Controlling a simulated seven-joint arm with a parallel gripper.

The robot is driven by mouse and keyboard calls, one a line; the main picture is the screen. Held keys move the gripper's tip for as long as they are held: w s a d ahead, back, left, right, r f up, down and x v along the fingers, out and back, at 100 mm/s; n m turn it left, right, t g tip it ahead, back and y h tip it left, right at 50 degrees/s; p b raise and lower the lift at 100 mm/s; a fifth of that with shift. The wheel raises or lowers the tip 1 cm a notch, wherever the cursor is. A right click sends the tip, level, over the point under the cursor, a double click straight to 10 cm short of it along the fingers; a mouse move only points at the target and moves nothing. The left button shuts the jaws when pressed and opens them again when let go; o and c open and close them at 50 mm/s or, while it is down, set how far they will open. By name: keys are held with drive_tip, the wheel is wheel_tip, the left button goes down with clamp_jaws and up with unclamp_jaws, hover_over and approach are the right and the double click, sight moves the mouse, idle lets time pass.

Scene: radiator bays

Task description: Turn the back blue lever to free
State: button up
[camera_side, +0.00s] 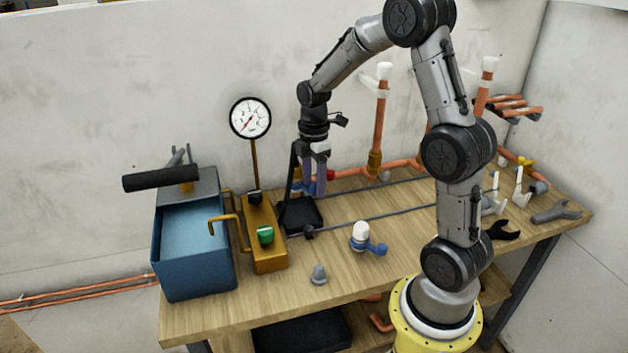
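My gripper (314,190) points down at the back of the workbench, left of the upright copper pipe. Its two purplish fingers show side by side, with little visible gap. Bits of a blue part (297,187), which looks like the back blue lever, show beside and behind the fingertips. The fingers hide most of it, so I cannot tell its angle or whether they touch it. A second blue lever (376,249) with a white cap (361,230) stands nearer the front and points right.
A blue water tank (195,255) with a black handle and a brass pump with a gauge (250,118) stand left. A grey fitting (319,274) lies in front. Copper pipes (381,120) rise behind; wrenches (556,212) lie right. The front middle of the bench (360,280) is mostly clear.

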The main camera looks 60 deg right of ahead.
clamp_jaws()
idle(1.3)
